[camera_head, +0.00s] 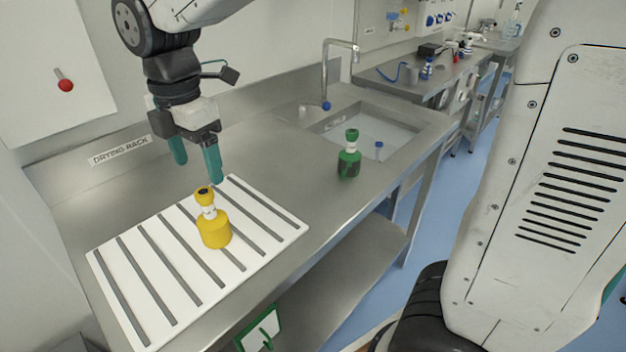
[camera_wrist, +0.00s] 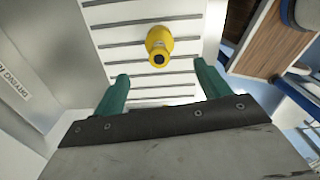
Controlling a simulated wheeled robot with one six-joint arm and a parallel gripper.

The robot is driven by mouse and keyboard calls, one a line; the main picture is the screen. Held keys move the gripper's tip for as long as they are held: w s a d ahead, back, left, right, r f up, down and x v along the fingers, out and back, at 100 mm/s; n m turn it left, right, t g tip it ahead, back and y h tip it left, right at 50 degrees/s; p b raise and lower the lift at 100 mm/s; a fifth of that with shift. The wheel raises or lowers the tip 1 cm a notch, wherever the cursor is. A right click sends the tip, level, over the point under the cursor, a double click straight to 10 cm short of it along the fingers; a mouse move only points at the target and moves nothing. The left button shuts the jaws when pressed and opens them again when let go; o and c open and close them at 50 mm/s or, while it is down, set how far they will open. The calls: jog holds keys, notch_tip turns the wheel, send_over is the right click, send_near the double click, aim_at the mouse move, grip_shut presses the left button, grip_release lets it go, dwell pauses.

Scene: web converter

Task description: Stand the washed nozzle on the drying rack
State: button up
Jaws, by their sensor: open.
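A yellow nozzle (camera_head: 213,232) with a white neck and dark-tipped yellow cap stands upright on the white drying rack (camera_head: 107,266) with grey slats. It also shows in the wrist view (camera_wrist: 159,42), ahead of my fingers, on the rack (camera_wrist: 100,14). My gripper (camera_head: 195,172) has two green fingers, apart and empty, above and behind the yellow nozzle, not touching it. In the wrist view my gripper (camera_wrist: 160,85) spans wider than the nozzle. A green nozzle (camera_head: 349,160) with a white neck stands upright on the steel counter beside the sink.
A "DRYING RACK" label (camera_head: 119,150) is on the back wall. Counter between rack and green nozzle is bare.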

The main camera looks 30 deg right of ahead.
jog(key=s+d+f+m+t, duration=0.1)
jog(key=s+d+m, duration=1.7)
jog(key=s+m, duration=0.2)
jog(key=m, duration=0.2)
jog(key=shift+s+d+m, duration=0.2)
jog(key=shift+m, duration=0.2)
jog(key=shift+f, duration=0.1)
